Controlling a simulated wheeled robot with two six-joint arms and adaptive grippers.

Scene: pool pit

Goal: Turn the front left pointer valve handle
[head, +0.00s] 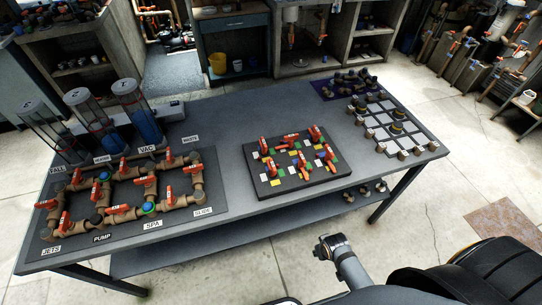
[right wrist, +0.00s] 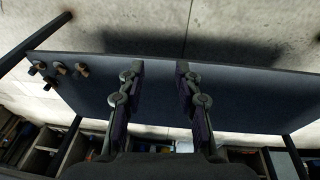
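In the head view several red pointer valve handles stand on a dark board (head: 297,181) with coloured squares, in the middle of the table. The front left pointer valve handle (head: 271,166) is at the board's left front, with a white square near it. No gripper is near it. My right gripper (right wrist: 160,72) shows in the right wrist view, open, with nothing between its fingers, above a dark flat surface. The pointer handles are not in that view. My left gripper is not in view.
On the table (head: 222,155), a brown pipe assembly (head: 150,190) with red handles and tall clear cylinders (head: 143,115) stands left of the board. A grey grid mat (head: 392,130) with fittings lies right. A lower shelf (head: 250,245) runs beneath. The table's front edge is clear.

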